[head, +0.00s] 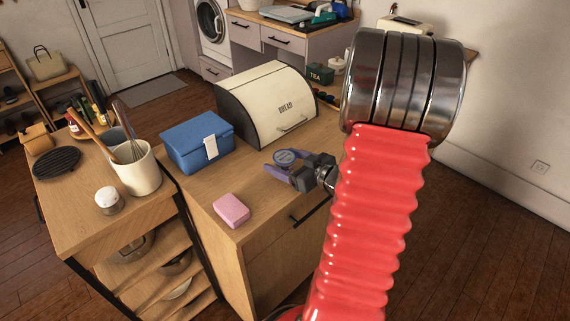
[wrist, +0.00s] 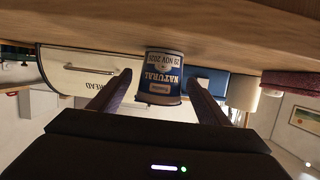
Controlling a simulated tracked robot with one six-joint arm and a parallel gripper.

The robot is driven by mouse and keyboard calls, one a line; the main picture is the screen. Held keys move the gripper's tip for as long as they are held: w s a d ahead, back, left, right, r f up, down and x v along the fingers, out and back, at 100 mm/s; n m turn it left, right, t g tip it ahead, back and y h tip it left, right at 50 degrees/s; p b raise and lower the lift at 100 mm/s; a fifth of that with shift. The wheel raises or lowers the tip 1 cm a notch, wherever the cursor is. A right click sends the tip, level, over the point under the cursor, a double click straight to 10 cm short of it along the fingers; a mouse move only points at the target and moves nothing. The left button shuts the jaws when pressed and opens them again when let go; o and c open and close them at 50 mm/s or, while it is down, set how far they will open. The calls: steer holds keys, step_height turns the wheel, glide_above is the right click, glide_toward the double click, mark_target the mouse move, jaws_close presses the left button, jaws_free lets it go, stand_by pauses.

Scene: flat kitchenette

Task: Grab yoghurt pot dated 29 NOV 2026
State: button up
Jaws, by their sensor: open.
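The yoghurt pot (head: 286,157) stands on the wooden counter in front of the bread bin. In the wrist view, which is upside down, the pot (wrist: 163,78) is white and blue, marked NATURAL, with a small inverted date that appears to read 29 NOV 2026. My gripper (head: 279,166) is open, its purple fingers reaching along the counter on either side of the pot. In the wrist view my gripper (wrist: 158,80) has the pot between its fingertips, with a visible gap on each side.
The cream bread bin (head: 270,105) stands behind the pot. A blue box (head: 197,141) is to the left, and a pink sponge (head: 231,210) lies near the counter's front edge.

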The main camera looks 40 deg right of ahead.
mark_target(284, 156)
steer(key=shift+c, duration=0.3)
steer(key=c, duration=1.1)
steer(key=shift+r, duration=5)
steer(key=shift+c, duration=0.3)
